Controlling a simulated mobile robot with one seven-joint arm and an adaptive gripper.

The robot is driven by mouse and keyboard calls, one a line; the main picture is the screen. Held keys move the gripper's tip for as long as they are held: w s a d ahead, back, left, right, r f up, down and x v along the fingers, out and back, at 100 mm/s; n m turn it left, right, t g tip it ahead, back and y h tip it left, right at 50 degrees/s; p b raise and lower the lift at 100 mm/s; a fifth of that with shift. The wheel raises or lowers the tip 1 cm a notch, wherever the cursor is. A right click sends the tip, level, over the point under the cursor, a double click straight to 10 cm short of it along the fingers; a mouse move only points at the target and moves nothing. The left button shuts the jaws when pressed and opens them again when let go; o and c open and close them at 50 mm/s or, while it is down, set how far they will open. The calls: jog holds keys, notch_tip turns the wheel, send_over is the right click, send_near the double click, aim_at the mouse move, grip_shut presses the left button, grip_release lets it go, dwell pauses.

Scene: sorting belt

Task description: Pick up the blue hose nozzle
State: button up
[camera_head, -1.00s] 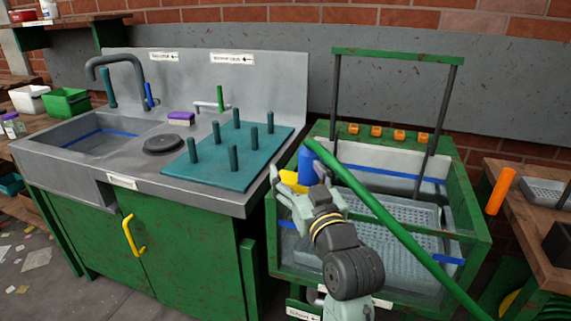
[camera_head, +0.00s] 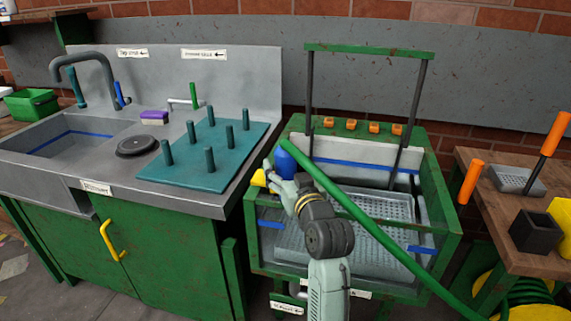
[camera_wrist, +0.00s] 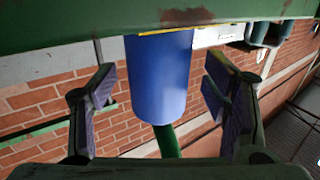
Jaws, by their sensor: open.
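The blue hose nozzle (camera_head: 285,164) is a blue cylinder at the front left corner of the green-framed wash tank, beside the end of a long green hose (camera_head: 350,207). A yellow piece (camera_head: 259,178) shows just left of it, partly behind my gripper. My gripper (camera_head: 277,178) is at the nozzle in the head view and covers its lower part. In the wrist view the blue nozzle (camera_wrist: 158,78) stands between my two spread fingers, with a visible gap on each side. Its upper end is hidden by a green bar (camera_wrist: 150,28).
The green-framed tank (camera_head: 445,205) holds a perforated grey tray. A sink counter with a teal peg board (camera_head: 190,178) stands at left. A wooden bench (camera_head: 475,165) with an orange-handled tool (camera_head: 555,135) and a black box (camera_head: 535,232) is at right. The green hose slants across the tank front.

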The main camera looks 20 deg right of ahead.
aim_at(286, 147)
jog(key=shift+w+d, duration=0.1)
jog(key=shift+w, duration=0.75)
jog(key=shift+c, duration=0.3)
jog(key=c, duration=1.4)
jog(key=shift+r, duration=0.1)
jog(key=shift+c, duration=0.2)
jog(key=shift+r+b, duration=0.6)
jog(key=shift+r, duration=4.35)
